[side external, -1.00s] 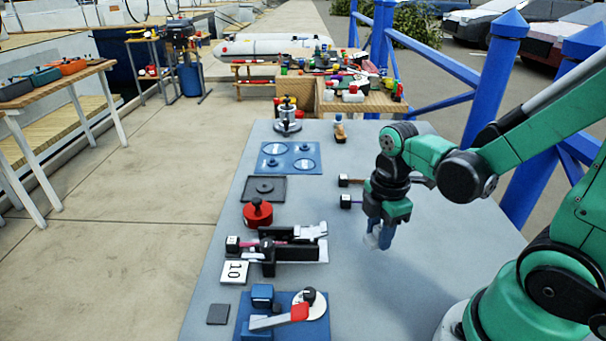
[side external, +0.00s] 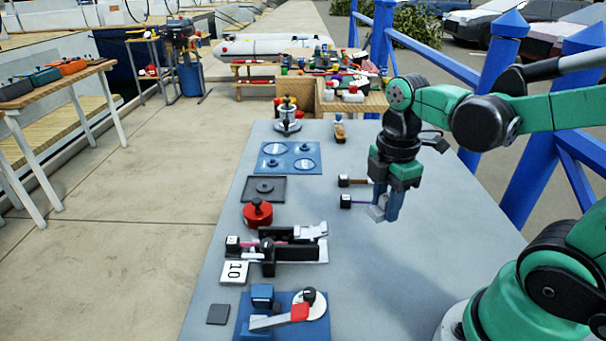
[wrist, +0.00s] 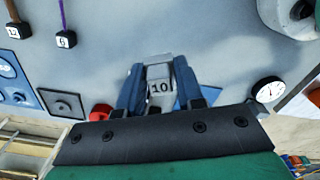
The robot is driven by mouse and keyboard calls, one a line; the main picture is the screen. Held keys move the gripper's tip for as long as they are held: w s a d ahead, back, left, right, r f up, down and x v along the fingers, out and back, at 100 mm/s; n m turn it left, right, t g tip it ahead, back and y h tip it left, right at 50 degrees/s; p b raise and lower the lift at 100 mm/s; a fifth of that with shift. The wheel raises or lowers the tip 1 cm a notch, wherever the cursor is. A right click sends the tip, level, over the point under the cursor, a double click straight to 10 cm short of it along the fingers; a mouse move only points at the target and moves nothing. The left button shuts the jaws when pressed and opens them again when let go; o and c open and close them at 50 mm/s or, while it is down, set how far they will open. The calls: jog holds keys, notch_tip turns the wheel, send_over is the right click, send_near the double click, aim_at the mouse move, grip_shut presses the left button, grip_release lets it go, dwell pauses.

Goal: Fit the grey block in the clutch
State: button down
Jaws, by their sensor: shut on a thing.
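My gripper (side external: 383,208) is shut on the grey block (side external: 375,213) and holds it over the right half of the grey table. In the wrist view the grey block (wrist: 160,72) sits between the two blue fingers, and a "10" shows on its near face. The block's underside is hidden.
A red pot (side external: 257,212), a dark square plate (side external: 265,189) and a blue board with rings (side external: 290,158) stand farther back. A blue fixture with a lever (side external: 285,318) is in front.

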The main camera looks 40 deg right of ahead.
notch_tip(320, 180, up, 3)
jog(key=shift+r, duration=0.1)
jog(key=w+a+m, duration=0.4)
jog(key=w+a, duration=0.6)
jog(key=w, duration=0.3)
jog(key=shift+m, duration=0.3)
jog(key=shift+a+f, duration=0.2)
jog(key=shift+f, duration=3.95)
jog(key=shift+f, duration=0.65)
jog(key=shift+r, duration=0.35)
jog(key=shift+f, duration=0.4)
jog(key=shift+r, duration=0.4)
